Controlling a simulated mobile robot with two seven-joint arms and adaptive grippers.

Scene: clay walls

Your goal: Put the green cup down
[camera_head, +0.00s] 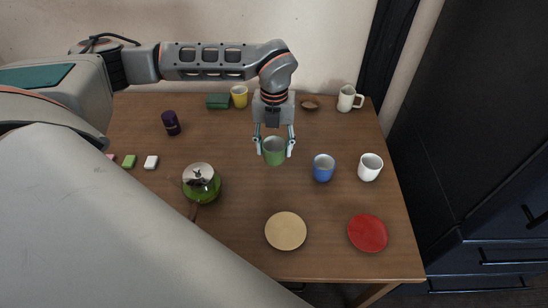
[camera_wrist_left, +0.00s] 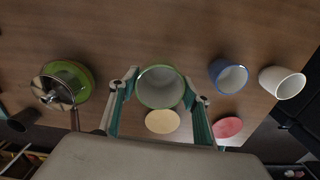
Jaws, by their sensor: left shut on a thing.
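The green cup (camera_head: 274,155) is upright near the middle of the table in the head view. My left gripper (camera_head: 274,149) comes down from above, with one finger on each side of the cup, shut on it. In the left wrist view the cup (camera_wrist_left: 160,88) sits between the two fingers (camera_wrist_left: 160,100), its pale inside facing the camera. I cannot tell whether its base touches the wooden table (camera_head: 240,225). My right gripper is not in view.
A blue cup (camera_head: 323,168) and a white cup (camera_head: 370,167) stand to the right. A tan plate (camera_head: 286,231) and a red plate (camera_head: 367,233) lie in front. A green pot (camera_head: 201,190) is at left. Bare table lies between the pot and the tan plate.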

